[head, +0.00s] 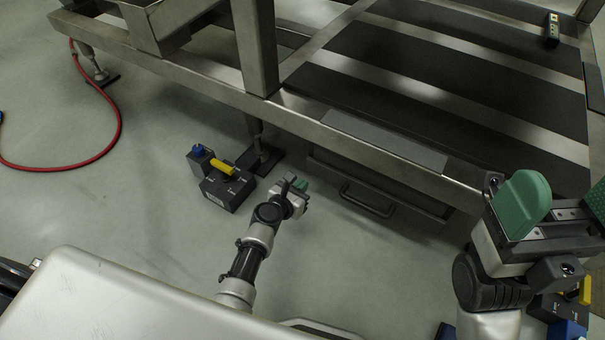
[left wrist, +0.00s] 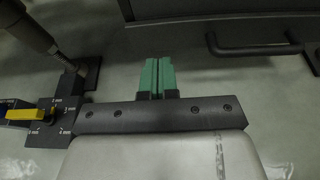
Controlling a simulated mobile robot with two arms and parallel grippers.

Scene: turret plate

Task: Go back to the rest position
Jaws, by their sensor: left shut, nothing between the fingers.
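My left gripper (head: 300,185) is low over the floor, near the middle of the head view, in front of the metal frame. In the left wrist view its two green fingers (left wrist: 158,74) are pressed together with nothing between them. My right gripper (head: 562,207) is large at the right edge of the head view. Its green fingers are apart, one partly cut off by the picture edge, and no object shows between them.
A steel frame table (head: 350,140) with dark panels fills the upper right. A drawer handle (head: 367,200) is close right of my left gripper. A dark block with a yellow handle (head: 228,186) stands left of it. A red hose (head: 113,140) lies farther left on open floor.

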